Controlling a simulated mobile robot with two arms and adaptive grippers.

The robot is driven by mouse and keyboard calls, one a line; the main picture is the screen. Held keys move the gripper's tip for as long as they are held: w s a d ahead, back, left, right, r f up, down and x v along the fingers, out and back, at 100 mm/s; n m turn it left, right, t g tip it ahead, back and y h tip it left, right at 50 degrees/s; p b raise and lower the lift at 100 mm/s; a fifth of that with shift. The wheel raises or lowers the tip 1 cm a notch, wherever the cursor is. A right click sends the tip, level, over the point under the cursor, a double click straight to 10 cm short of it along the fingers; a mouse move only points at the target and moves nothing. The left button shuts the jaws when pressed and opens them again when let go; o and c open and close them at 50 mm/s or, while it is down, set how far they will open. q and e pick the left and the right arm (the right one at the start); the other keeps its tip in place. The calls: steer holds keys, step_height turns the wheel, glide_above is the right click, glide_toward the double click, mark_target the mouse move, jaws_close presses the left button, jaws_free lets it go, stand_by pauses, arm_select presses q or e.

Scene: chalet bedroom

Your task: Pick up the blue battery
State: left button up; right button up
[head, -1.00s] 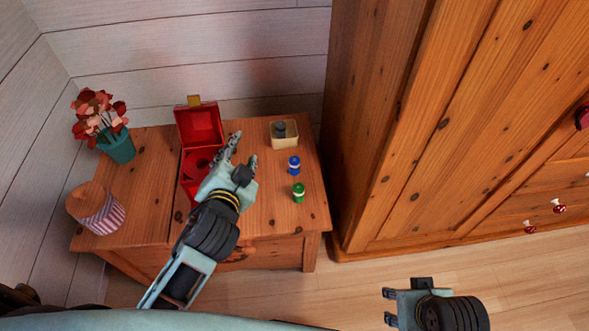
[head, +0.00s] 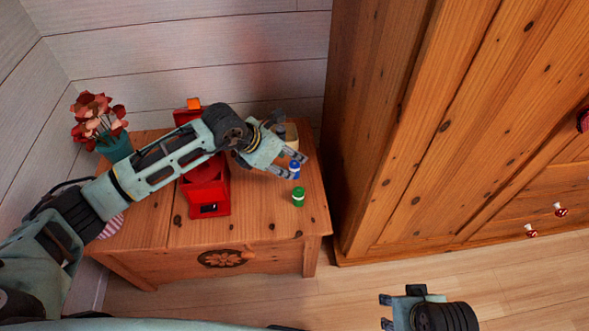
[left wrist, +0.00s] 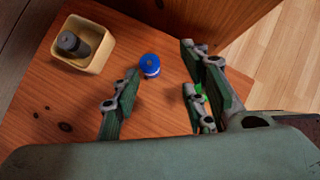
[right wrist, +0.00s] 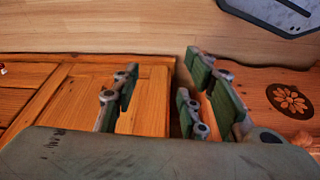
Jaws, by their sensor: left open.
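The blue battery (head: 294,170) stands upright on the right part of the wooden chest, with a white band. In the left wrist view the blue battery (left wrist: 150,66) shows just ahead of the fingertips, nearer the left finger. My left gripper (head: 297,166) reaches over the chest from the left. It is open and empty, its fingertips close to the battery; whether they touch it I cannot tell. In the left wrist view my left gripper (left wrist: 162,76) has a clear gap between its fingers. My right gripper (head: 384,312) is open and empty, low over the floor; it also shows in the right wrist view (right wrist: 160,75).
A green battery (head: 298,197) stands just in front of the blue one. A small cream box (left wrist: 98,62) with a dark battery (left wrist: 73,44) is behind. An open red box (head: 207,185) and a flower pot (head: 115,148) stand left. A tall wardrobe (head: 400,130) closes the right side.

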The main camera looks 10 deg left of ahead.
mark_target(291, 164)
arm_select(q)
steer(key=shift+y, duration=0.4)
steer(key=w+f, duration=0.1)
steer(key=f, duration=0.1)
steer(key=w+f+b, duration=0.1)
steer(key=f, duration=0.1)
steer(key=w+f+b, duration=0.1)
steer(key=f, duration=0.1)
steer(key=shift+w+d+f, duration=0.2)
steer(key=shift+d+f, duration=0.05)
steer(key=shift+w+d+f, duration=0.15)
steer(key=shift+w+f, duration=0.05)
steer(key=shift+f, duration=0.1)
arm_select(e)
steer(key=v, duration=0.5)
steer(key=shift+d, duration=0.15)
arm_select(q)
steer(key=shift+r, duration=0.1)
jaws_close()
